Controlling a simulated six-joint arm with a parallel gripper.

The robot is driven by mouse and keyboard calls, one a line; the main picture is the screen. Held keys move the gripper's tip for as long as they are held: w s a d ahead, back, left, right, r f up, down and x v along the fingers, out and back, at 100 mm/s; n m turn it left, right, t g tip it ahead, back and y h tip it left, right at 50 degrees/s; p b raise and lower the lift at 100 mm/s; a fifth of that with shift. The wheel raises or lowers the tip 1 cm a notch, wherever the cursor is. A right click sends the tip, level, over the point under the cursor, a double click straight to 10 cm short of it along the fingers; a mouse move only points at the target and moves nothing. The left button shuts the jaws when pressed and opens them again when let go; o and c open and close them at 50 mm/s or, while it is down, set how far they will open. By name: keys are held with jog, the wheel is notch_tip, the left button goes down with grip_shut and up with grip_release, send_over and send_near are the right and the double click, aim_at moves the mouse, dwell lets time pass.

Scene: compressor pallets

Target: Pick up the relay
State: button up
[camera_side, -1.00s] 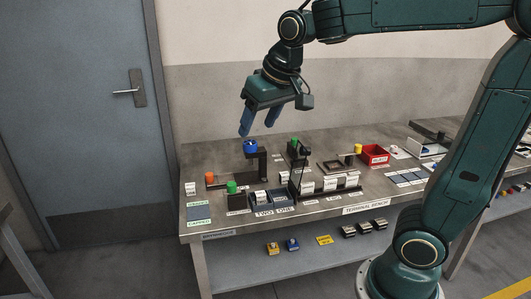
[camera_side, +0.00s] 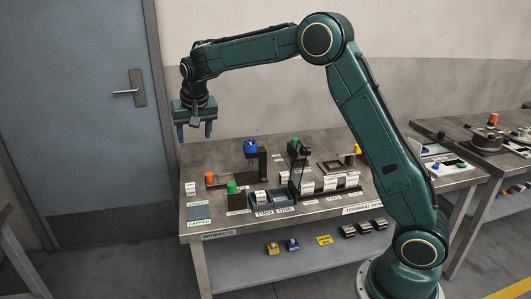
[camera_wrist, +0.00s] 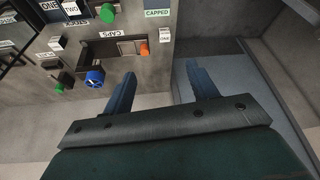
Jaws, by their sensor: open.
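My gripper (camera_side: 195,130) is open and empty, high above the left end of the bench (camera_side: 222,227). In the wrist view its blue fingers (camera_wrist: 160,70) are wide apart with nothing between them. No part is clearly marked as the relay. Small white blocks are candidates: one stands at the bench's left end (camera_side: 190,188), seen in the wrist view (camera_wrist: 165,35) beside the CAPPED label. Another white block (camera_side: 260,196) sits in the tray marked TWO and ONE. Several more white blocks (camera_side: 331,183) stand in a row on a dark rail.
A blue round part (camera_side: 250,145) sits on a dark post. An orange cap (camera_side: 209,177), green caps (camera_side: 232,187) and a thin dark upright stand among the parts. A lower shelf (camera_side: 330,250) holds small modules. The CAPPED pad (camera_side: 199,212) is bare.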

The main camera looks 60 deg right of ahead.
jog(key=m, duration=0.2)
send_near(190, 186)
jog(key=a+r, duration=0.2)
jog(key=r, duration=0.1)
jog(key=shift+r+g+h, duration=0.15)
jog(key=shift+g+h, duration=0.25)
jog(key=shift+d, duration=0.1)
jog(key=shift+x, duration=4.25)
jog(key=shift+x, duration=2.65)
jog(key=shift+s+d+r, duration=0.1)
jog(key=shift+s+d, duration=0.05)
jog(key=shift+c, duration=0.5)
jog(key=c, duration=1)
